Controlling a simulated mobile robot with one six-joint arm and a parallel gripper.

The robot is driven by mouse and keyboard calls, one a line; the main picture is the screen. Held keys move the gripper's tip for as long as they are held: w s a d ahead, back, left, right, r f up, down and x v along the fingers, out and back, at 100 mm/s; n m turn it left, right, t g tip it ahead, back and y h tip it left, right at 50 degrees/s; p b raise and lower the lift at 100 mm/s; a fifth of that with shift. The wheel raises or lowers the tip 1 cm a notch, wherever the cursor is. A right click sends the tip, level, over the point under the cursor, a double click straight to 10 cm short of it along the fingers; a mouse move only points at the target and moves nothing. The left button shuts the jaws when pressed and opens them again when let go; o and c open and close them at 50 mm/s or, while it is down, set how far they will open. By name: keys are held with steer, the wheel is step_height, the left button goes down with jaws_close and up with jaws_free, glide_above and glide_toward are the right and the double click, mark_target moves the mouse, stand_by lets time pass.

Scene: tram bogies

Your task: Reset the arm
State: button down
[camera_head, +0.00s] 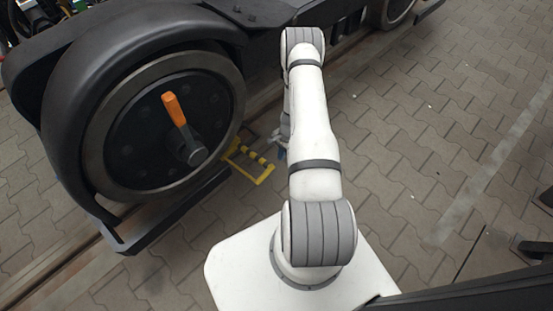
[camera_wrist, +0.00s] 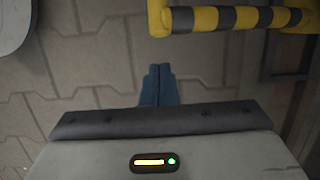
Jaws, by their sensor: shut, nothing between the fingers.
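My white arm with grey joint bands reaches away from my base in the head view, bent at a far elbow. My gripper (camera_wrist: 159,70) shows in the wrist view as two blue fingers pressed together, with nothing between them. In the head view the gripper is mostly hidden behind the arm; only a small bluish part shows beside the yellow frame. Paving lies below the fingers. A yellow-and-black striped bar (camera_wrist: 235,18) is just beyond and to the right of the fingertips, apart from them in the picture.
A large bogie wheel (camera_head: 165,125) with an orange-handled lever (camera_head: 175,108) at its hub stands on the left under a black fender (camera_head: 85,60). A yellow frame (camera_head: 262,175) is low beside it. Open paving (camera_head: 430,130) lies to the right.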

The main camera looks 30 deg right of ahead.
steer(key=d+p+v, duration=0.1)
steer(key=p+v, duration=0.2)
steer(key=v, duration=0.7)
steer(key=shift+w+r, duration=0.15)
steer(key=shift+r, duration=0.1)
steer(key=w+a+r+n+p, duration=0.1)
steer(key=a+r+n+p, duration=0.2)
steer(key=r, duration=1.1)
steer(key=a+r+n+t+h+p, duration=0.1)
steer(key=a+r+p, duration=0.3)
steer(key=r, duration=1)
steer(key=w+a+r+n+p, duration=0.1)
steer(key=a+r+n+p, duration=0.3)
steer(key=r, duration=0.9)
steer(key=s+a+r+n+t+h+p, duration=0.1)
steer(key=s+a+r+p, duration=0.25)
steer(key=r, duration=0.75)
steer(key=s+a+r+n+p, duration=0.2)
steer(key=s+r+p, duration=0.3)
steer(key=r, duration=0.5)
steer(key=s+a+r+n+p, duration=0.2)
steer(key=s+r+p, duration=0.1)
steer(key=s+r, duration=0.3)
steer(key=s+a+r+n+t+p, duration=0.1)
steer(key=s+a+r+p, duration=0.1)
steer(key=s+r+p, duration=0.2)
step_height(320, 180, up, 3)
steer(key=s, duration=0.2)
steer(key=shift+s+n+h, duration=0.4)
